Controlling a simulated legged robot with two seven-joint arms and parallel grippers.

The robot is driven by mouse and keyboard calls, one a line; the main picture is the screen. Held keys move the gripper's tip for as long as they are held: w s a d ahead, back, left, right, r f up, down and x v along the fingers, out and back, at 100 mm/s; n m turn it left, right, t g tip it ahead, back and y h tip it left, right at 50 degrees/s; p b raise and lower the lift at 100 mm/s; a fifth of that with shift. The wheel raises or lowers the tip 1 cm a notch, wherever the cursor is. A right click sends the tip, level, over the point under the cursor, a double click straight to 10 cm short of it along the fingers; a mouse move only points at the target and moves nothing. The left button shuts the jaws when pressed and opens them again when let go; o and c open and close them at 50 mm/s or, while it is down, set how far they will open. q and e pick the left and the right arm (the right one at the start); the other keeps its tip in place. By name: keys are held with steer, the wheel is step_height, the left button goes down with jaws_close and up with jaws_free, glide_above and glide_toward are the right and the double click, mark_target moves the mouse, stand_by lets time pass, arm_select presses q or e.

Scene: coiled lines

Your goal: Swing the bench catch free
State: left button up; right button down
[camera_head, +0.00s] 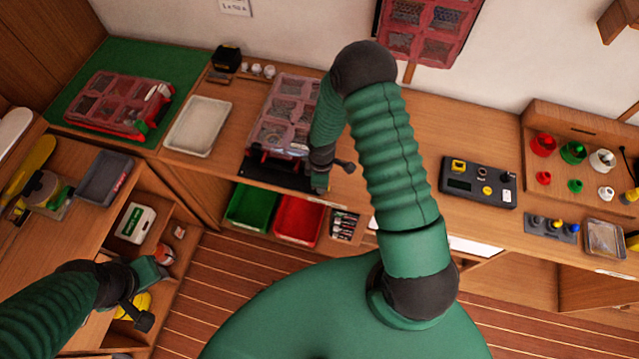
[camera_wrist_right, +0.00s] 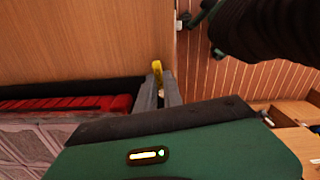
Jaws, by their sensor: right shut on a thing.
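In the right wrist view my right gripper (camera_wrist_right: 159,84) is shut on a small yellow piece (camera_wrist_right: 157,68), which looks like the bench catch. The piece stands up between the two grey fingertips, at the edge of the wooden bench; its lower part is hidden by the fingers. In the head view my right gripper (camera_head: 320,184) reaches down to the front edge of the bench, and the catch is hidden there. My left gripper (camera_head: 158,268) is at the lower left, by the open shelf, well apart from the catch; its fingers are too unclear to read.
A red organizer case (camera_head: 287,112) with a clear compartmented lid lies just behind my right gripper. A green bin (camera_head: 253,206) and a red bin (camera_head: 299,221) sit under the bench edge. A white tray (camera_head: 198,126) stands to the left.

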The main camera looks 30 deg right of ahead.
steer(key=shift+s+f+m, duration=0.1)
steer(key=shift+s+m, duration=0.15)
steer(key=shift+m, duration=0.65)
steer(key=shift+s+a, duration=0.1)
steer(key=shift+s, duration=0.05)
steer(key=c, duration=1.8)
jaws_free()
steer(key=shift+o, duration=0.2)
steer(key=shift+r+b, duration=0.35)
steer(key=shift+r, duration=0.1)
step_height(320, 180, up, 16)
steer(key=b, duration=0.1)
steer(key=shift+b, duration=0.3)
